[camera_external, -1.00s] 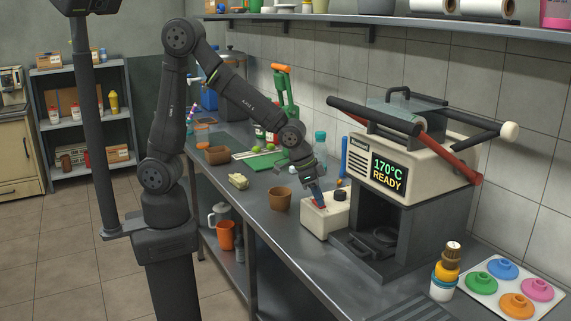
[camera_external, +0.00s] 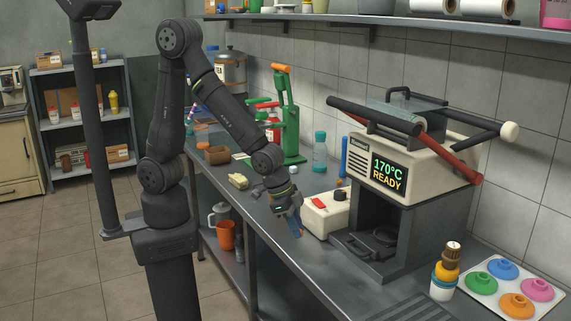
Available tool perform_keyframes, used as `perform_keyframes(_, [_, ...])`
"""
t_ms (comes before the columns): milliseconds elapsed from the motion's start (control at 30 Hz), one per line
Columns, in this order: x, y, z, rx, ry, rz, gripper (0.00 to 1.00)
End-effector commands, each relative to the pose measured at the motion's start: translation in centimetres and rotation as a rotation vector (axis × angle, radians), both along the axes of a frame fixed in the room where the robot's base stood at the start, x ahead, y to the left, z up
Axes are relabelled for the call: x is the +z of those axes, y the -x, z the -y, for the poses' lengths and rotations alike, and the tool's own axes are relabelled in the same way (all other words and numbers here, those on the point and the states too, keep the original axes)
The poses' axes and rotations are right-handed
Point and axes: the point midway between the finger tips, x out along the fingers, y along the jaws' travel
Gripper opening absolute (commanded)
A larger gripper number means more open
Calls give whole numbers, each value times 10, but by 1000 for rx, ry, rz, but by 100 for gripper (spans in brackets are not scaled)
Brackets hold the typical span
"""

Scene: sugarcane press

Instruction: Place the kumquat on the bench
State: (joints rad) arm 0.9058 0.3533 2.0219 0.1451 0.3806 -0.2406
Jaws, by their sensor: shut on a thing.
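My gripper (camera_external: 294,226) points down over the front part of the steel bench (camera_external: 326,262), left of the white box with the red switch.
The white box (camera_external: 321,222) and the sealing machine (camera_external: 405,170) stand to the right. A yellow block (camera_external: 238,181) lies to the left. Bare bench lies around the fingertips.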

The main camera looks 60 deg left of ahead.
Motion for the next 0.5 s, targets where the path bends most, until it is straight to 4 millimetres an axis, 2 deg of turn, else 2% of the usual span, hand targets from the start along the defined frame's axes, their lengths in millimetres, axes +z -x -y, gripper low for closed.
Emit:
perform_keyframes(33, [-8,-13,-5,8,-2,-2,0])
perform_keyframes(233, [-34,-54,-20,7,-1,-2,0])
perform_keyframes(400, [-47,-74,-26,3,0,0,0])
perform_keyframes(500, [-51,-79,-28,1,0,1,0])
